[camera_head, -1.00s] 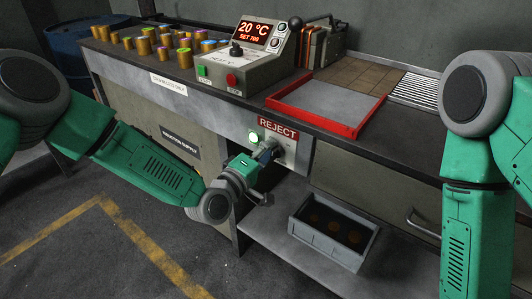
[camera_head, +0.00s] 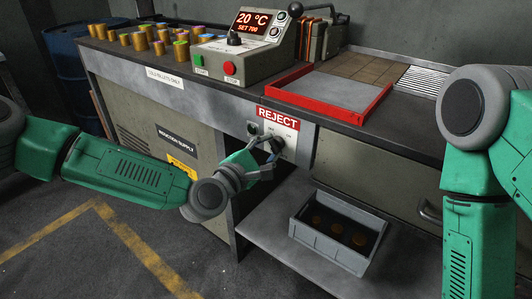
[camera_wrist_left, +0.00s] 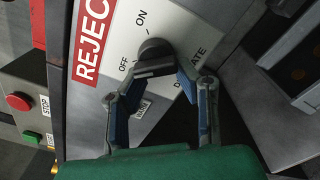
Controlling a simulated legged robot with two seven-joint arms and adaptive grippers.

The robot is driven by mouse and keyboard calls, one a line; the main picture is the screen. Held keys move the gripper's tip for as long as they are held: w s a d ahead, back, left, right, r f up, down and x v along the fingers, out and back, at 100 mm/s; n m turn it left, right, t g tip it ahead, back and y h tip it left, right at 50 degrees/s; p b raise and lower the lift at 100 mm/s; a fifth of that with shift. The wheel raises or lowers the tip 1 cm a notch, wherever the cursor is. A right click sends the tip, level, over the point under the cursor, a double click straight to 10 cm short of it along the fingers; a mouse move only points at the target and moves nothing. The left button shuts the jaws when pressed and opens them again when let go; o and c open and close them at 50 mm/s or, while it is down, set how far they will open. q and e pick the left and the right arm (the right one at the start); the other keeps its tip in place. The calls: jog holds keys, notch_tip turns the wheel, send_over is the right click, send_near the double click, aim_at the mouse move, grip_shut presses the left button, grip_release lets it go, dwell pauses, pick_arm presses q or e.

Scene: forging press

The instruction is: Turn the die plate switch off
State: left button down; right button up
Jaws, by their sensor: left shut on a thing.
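The die plate switch is a dark round knob (camera_wrist_left: 153,56) on a pale panel (camera_wrist_left: 185,32) with ON and OFF marks, partly hidden by my fingers. In the head view the knob (camera_head: 276,144) sits below the red REJECT sign (camera_head: 278,118). My left gripper (camera_wrist_left: 158,82) is shut on the knob, with one blue-padded finger on each side; it also shows in the head view (camera_head: 268,158). I cannot tell which mark the knob points to. A round lamp (camera_head: 253,128) left of the knob looks unlit. My right gripper is out of view.
Above the panel is a worktop with a control box (camera_head: 240,58) reading 20 °C, several coloured billets (camera_head: 158,47) and a red-rimmed tray (camera_head: 331,112). A grey bin (camera_head: 330,252) stands on the shelf below right. The floor at front left is clear.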

pick_arm(q)
jog(key=shift+s+d+r+n+b, duration=0.3)
jog(key=shift+s+d+n, duration=0.1)
jog(key=shift+d, duration=0.25)
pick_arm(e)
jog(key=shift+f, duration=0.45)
pick_arm(q)
jog(key=shift+r, duration=0.15)
jog(key=c, duration=1.1)
grip_release()
jog(key=shift+c, duration=0.2)
jog(key=shift+s+d+r, duration=0.1)
jog(key=shift+s, duration=0.05)
jog(key=shift+f, duration=0.25)
jog(key=v, duration=1.1)
jog(key=shift+s+a+r, duration=0.25)
jog(key=shift+s, duration=0.05)
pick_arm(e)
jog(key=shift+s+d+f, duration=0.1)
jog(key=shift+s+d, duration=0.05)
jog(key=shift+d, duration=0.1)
pick_arm(q)
jog(key=shift+a, duration=0.2)
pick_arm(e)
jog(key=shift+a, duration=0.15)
